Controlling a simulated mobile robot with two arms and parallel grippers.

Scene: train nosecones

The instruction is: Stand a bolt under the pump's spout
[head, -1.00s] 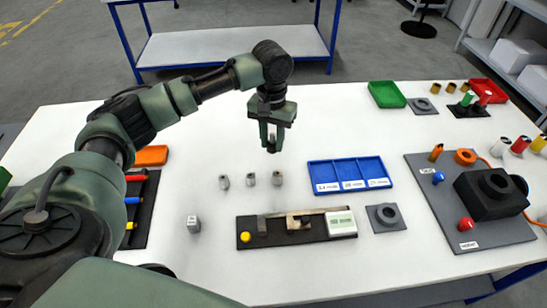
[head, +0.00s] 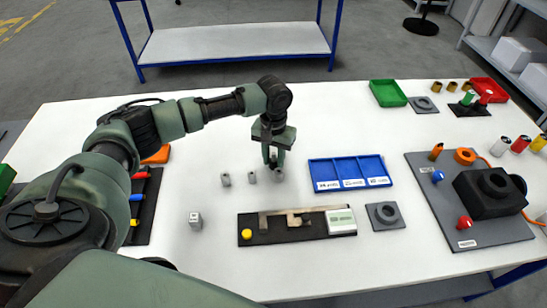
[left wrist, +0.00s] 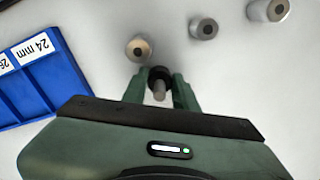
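Three short grey cylinders stand in a row on the white table: the left one (head: 226,179), the middle one (head: 251,177) and the right one (head: 277,175). The left wrist view shows dark centres in their tops, the nearest one (left wrist: 139,48) just beyond my fingertips. My left gripper (head: 271,160) points down just behind the right cylinder. Its fingers (left wrist: 158,85) are apart, with a dark ring and pale stub (left wrist: 159,90) between them; I cannot tell whether these are gripped. No pump with a clear spout can be made out. My right gripper is out of view.
A blue tray (head: 350,158) with labelled compartments lies right of the gripper. A black measuring fixture (head: 263,236) with a display and a grey ringed plate (head: 385,216) are in front. A grey board (head: 430,205) carries a black block (head: 490,208).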

